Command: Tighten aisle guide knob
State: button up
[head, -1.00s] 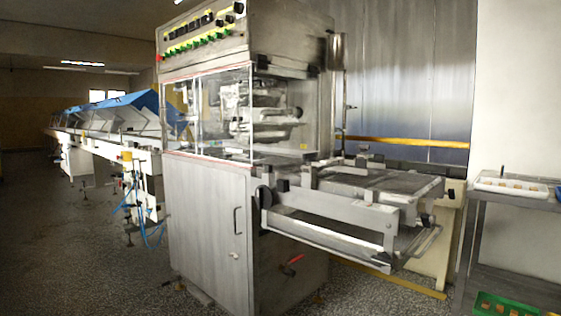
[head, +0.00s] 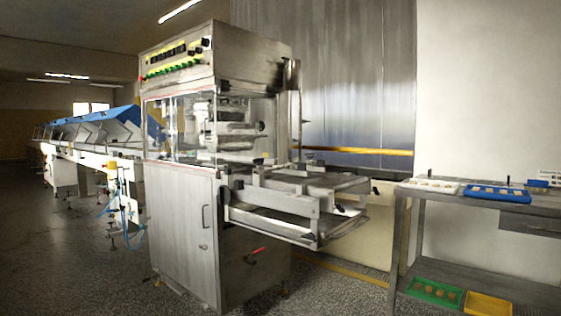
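The steel enrober machine (head: 180,225) stands left of centre, with its mesh infeed conveyor (head: 285,201) sticking out to the right. Metal rails and crossbars run along the conveyor. Small dark fittings show on it, one near the machine opening (head: 238,185) and one at the outer end (head: 340,207). They are too small to tell which is the aisle guide knob or how tight it is. My gripper is not in view.
A steel side table (head: 471,201) at right carries a white tray (head: 430,185) and a blue tray (head: 497,194). Green (head: 434,291) and yellow (head: 488,303) trays sit on its lower shelf. A blue-covered line (head: 90,130) runs back left. Open speckled floor (head: 75,265) lies at left.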

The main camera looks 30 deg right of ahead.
aim_at(258, 162)
jog(key=z, duration=0.65)
jog(key=i, duration=0.55)
jog(key=z, duration=0.55)
jog(key=i, duration=0.75)
jog(key=u, duration=0.2)
